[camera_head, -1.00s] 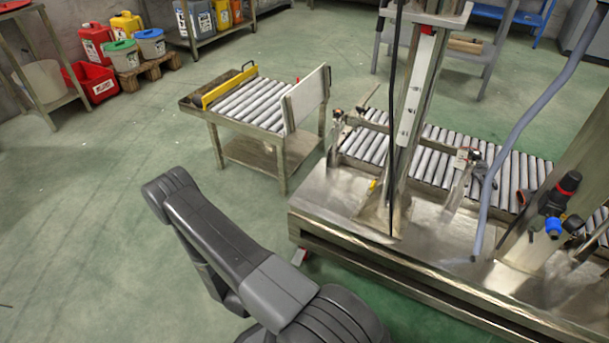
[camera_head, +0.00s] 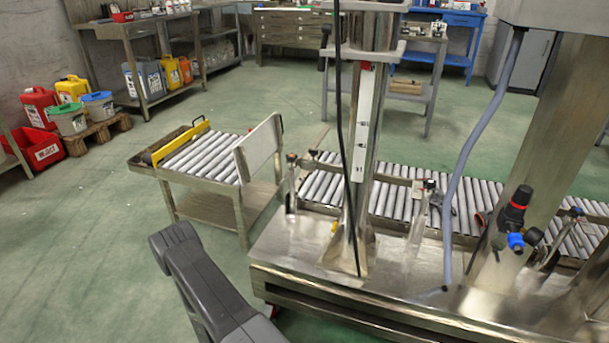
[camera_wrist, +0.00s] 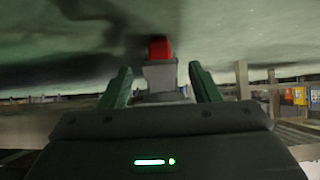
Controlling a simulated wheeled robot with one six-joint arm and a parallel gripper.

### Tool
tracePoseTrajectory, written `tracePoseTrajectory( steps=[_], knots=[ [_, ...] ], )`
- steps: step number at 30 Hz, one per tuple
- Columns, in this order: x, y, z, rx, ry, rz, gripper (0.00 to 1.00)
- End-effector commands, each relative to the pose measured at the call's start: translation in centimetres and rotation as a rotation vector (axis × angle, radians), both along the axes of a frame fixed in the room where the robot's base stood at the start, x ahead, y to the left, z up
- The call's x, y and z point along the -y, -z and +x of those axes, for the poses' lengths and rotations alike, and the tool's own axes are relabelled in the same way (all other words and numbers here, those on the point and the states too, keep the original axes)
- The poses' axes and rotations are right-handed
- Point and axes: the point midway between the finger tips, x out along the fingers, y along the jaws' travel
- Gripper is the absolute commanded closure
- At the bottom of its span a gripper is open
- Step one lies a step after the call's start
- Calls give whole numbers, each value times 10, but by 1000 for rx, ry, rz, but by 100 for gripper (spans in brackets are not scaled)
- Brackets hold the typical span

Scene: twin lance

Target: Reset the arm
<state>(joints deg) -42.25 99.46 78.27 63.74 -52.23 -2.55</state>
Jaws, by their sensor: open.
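My gripper (camera_wrist: 160,72) shows in the wrist view with its two green fingers spread apart. A red-tipped grey piece (camera_wrist: 158,50) shows between the fingers; I cannot tell whether it is part of my gripper or lies beyond it. I see nothing clasped between the fingertips. In the head view my dark grey arm (camera_head: 205,285) rises from the bottom edge, left of the steel machine frame. My gripper is hidden in the head view.
A steel machine frame (camera_head: 330,272) with a roller conveyor (camera_head: 395,200) fills the right. A small roller cart (camera_head: 208,202) stands behind my arm. Red bin (camera_head: 40,148), canisters (camera_head: 72,90) and workbenches line the back. Green floor (camera_head: 90,230) is clear on the left.

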Motion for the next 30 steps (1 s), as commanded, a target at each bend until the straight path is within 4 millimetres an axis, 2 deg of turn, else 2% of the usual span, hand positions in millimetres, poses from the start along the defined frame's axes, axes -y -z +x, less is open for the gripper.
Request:
tracePoseTrajectory(
  steps=[11,30],
  knots=[
    [-3,-6,-6,1,-1,-1,44],
    [-34,-75,-91,4,-4,-2,44]
  ],
)
